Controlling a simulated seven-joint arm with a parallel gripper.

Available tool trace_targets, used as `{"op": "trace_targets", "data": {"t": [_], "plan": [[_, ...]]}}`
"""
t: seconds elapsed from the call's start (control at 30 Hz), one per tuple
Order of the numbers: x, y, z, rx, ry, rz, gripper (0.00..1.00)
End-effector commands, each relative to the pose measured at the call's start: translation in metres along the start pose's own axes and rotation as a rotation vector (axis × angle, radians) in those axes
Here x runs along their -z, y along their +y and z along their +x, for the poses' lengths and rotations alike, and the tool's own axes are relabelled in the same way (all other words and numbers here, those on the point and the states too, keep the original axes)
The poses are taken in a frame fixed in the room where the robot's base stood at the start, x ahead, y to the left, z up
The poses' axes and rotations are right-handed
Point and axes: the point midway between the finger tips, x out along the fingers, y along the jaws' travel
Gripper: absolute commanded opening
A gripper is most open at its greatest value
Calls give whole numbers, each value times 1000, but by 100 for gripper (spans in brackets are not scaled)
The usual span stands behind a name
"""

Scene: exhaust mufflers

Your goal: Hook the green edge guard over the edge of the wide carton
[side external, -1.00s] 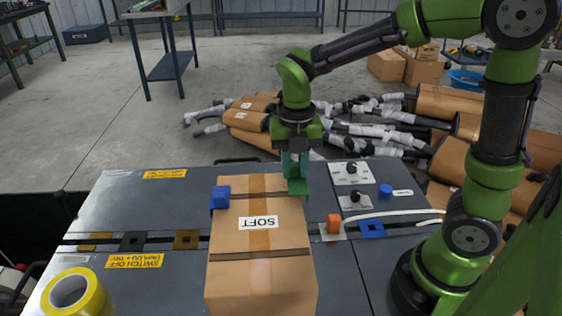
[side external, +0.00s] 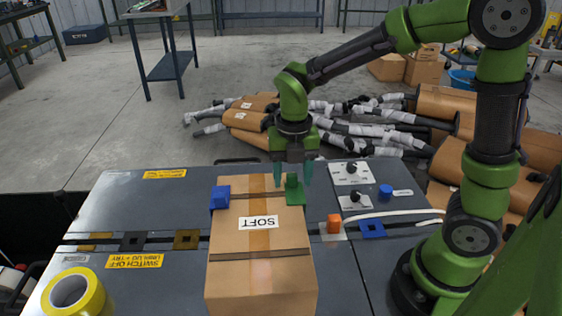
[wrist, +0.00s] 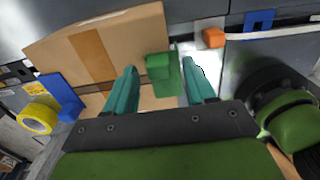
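The wide carton (side external: 262,272), brown with a tape strip and a SOFT label, lies on the grey bench; it also shows in the wrist view (wrist: 130,45). The green edge guard (side external: 295,194) sits at the carton's far right corner, its block on top and a flap at the right edge. In the wrist view the guard (wrist: 160,68) lies along the carton's edge, between my finger tips and touching neither. My gripper (side external: 292,182) is open and empty just above the guard. How far the flap reaches down the carton's side is hidden.
A blue edge guard (side external: 220,197) sits on the carton's left edge. An orange block (side external: 334,224), a blue slotted plate (side external: 371,228) and knob panels (side external: 352,172) lie to the right. Bench left of the carton is mostly clear.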

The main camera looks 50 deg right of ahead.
Motion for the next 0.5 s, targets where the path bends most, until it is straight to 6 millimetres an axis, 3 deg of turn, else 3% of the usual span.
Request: {"op": "trace_targets", "data": {"t": [0.3, 0.5], "plan": [[0, 0, -3, -1, -1, 0, 54], [-1, 1, -33, -6, -5, 0, 54]]}}
